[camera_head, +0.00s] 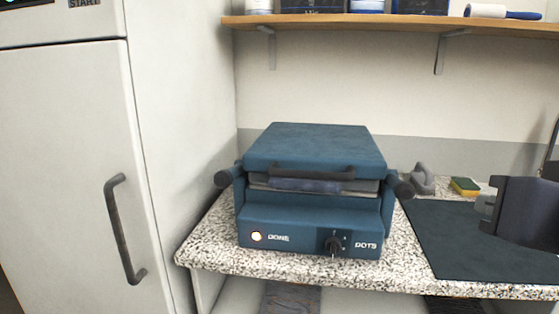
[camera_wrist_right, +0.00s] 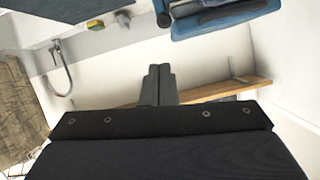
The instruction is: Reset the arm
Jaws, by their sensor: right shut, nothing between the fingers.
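My right gripper (camera_head: 487,208) is at the right edge of the head view, in front of the dark mat (camera_head: 440,262) and to the right of the blue press (camera_head: 312,152). In the right wrist view its two dark fingers (camera_wrist_right: 158,80) are together with nothing between them. The press also shows in that view, at the top (camera_wrist_right: 215,20), apart from the fingers. My left gripper is not in view.
The press stands on a speckled counter (camera_head: 210,242), its lid down over grey and blue layers. A sponge (camera_head: 465,187) and a grey object (camera_head: 422,180) lie behind the mat. A wooden shelf (camera_head: 400,24) runs above. A white cabinet (camera_head: 70,160) stands left.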

